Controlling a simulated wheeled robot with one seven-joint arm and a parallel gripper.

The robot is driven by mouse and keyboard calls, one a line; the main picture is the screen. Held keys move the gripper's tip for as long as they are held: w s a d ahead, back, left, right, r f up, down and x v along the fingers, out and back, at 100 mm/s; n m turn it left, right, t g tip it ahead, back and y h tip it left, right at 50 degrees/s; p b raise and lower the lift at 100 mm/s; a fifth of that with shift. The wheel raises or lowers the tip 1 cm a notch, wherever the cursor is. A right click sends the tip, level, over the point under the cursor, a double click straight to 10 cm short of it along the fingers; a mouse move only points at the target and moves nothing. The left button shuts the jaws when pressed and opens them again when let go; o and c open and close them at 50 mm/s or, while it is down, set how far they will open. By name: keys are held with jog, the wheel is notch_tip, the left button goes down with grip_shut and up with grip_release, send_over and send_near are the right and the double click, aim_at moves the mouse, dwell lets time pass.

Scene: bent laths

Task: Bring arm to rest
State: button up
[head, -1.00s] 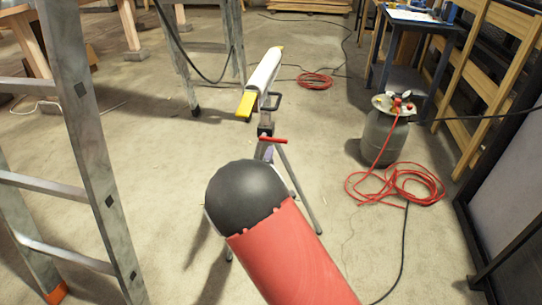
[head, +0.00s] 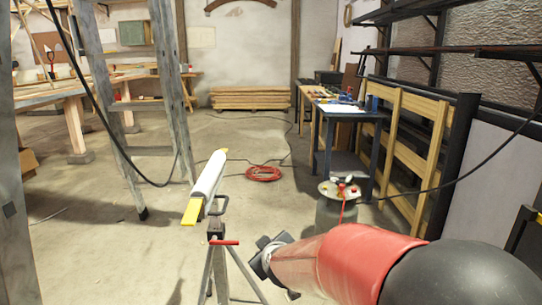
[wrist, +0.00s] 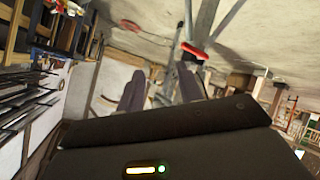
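My arm, red with a black rounded joint, reaches in from the lower right of the head view. My gripper (head: 264,258) is at its far end, small and dark, just right of the roller stand's legs in the picture. In the wrist view two dark fingers (wrist: 160,92) stand apart with nothing clearly held between them. The roller stand (head: 207,186) has a white roller with yellow ends, a red handle and tripod legs. Its red handle (wrist: 194,50) also shows beyond the fingers in the wrist view. I cannot tell whether the gripper touches the stand.
A grey tank (head: 333,213) with a hose stands behind my arm, by a blue table (head: 347,112). A coiled red hose (head: 263,174) lies on the floor. A stepladder (head: 160,90) stands left. Wooden racks line the right wall. Floor left of the stand is mostly clear.

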jog(key=s+d+r+m+g+h, duration=0.1)
jog(key=s+d, duration=0.4)
jog(key=s, duration=0.5)
jog(key=s+d+r+m+g, duration=0.1)
jog(key=s+d+m+g, duration=0.2)
jog(key=s, duration=0.6)
jog(key=s+d+r+m+g+h, duration=0.1)
jog(key=s+d+r+m, duration=0.1)
jog(key=s+d+m, duration=0.3)
jog(key=s+d, duration=0.3)
jog(key=s, duration=0.2)
jog(key=shift+s+d+g+h, duration=0.2)
jog(key=shift+s+g+h, duration=0.1)
jog(key=shift+s+g, duration=0.1)
